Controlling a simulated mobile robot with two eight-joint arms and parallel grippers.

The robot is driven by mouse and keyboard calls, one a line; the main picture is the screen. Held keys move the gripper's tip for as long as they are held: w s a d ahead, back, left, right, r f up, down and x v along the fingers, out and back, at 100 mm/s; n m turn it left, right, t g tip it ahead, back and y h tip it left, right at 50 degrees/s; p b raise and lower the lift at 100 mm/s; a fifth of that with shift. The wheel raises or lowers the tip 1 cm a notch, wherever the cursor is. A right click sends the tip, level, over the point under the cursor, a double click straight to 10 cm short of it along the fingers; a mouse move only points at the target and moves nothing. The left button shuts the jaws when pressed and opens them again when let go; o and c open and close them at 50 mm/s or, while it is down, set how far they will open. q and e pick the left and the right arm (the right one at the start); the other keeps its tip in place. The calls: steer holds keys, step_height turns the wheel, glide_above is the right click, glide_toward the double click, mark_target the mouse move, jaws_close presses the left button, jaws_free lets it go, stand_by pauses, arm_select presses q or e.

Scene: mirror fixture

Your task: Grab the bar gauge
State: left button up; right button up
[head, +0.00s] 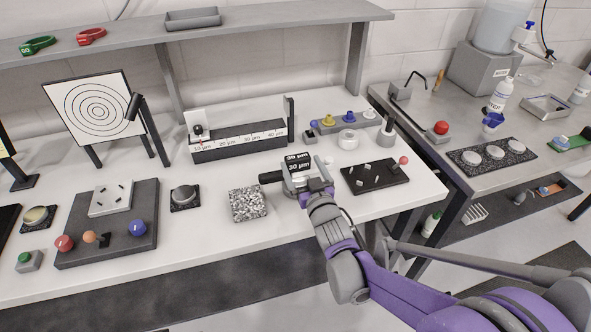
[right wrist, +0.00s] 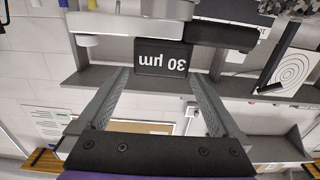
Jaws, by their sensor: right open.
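A small block with black "30 µm" labels (head: 298,160) stands on the white bench and appears to be the bar gauge. A short black cylinder (head: 271,177) sticks out to its left. My right gripper (head: 307,187) is at the near side of this block, with its fingers partly hidden by the wrist. In the right wrist view the black "30 µm" label (right wrist: 160,57) shows upside down, just beyond and between the tips of the open fingers (right wrist: 158,76). The fingers look empty, and I cannot tell whether they touch it. My left gripper is not in view.
A speckled block (head: 248,204) lies left of the gripper, and a black plate with small pegs (head: 375,178) lies to the right. A long scale fixture marked in µm (head: 238,140) stands behind. The bench's front edge is close to my right forearm.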

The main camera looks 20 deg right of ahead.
steer(key=w+p, duration=0.1)
steer(key=w, duration=0.6)
steer(key=shift+w+a, duration=0.1)
steer(key=shift+a, duration=0.1)
steer(key=shift+r, duration=0.1)
steer(key=shift+c, duration=1)
jaws_close()
